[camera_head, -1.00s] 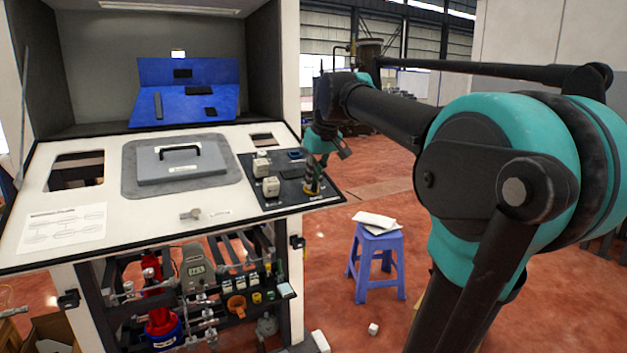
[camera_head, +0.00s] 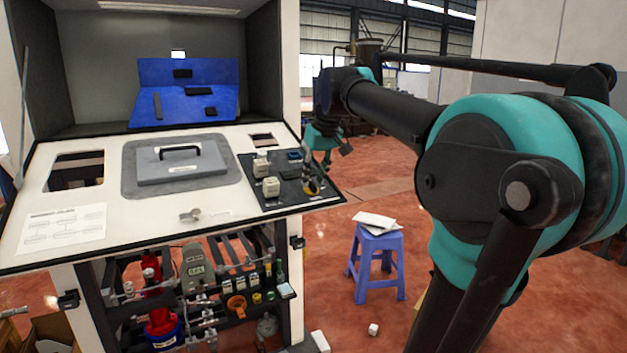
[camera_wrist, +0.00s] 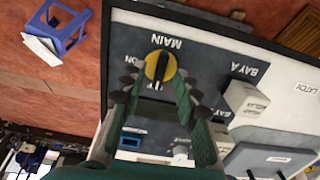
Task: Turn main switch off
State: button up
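The main switch (camera_wrist: 160,68) is a yellow disc with a black handle, on a dark panel marked MAIN in the wrist view, which shows the panel upside down. Its handle stands roughly upright in that picture, and an ON mark lies left of the disc. The switch also shows at the panel's right end in the head view (camera_head: 312,188). My gripper (camera_wrist: 161,90) is open, its two green fingers spread toward either side of the switch. I cannot tell whether they touch it. In the head view my gripper (camera_head: 316,172) hangs just above the switch.
White BAY blocks (camera_wrist: 244,102) stand beside the switch, and a blue-framed part (camera_wrist: 131,140) lies near the fingers. A grey lidded plate (camera_head: 182,160) sits on the white worktop (camera_head: 110,220). A blue stool (camera_head: 377,262) stands on the open floor at right.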

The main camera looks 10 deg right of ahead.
jog(key=v, duration=1.1)
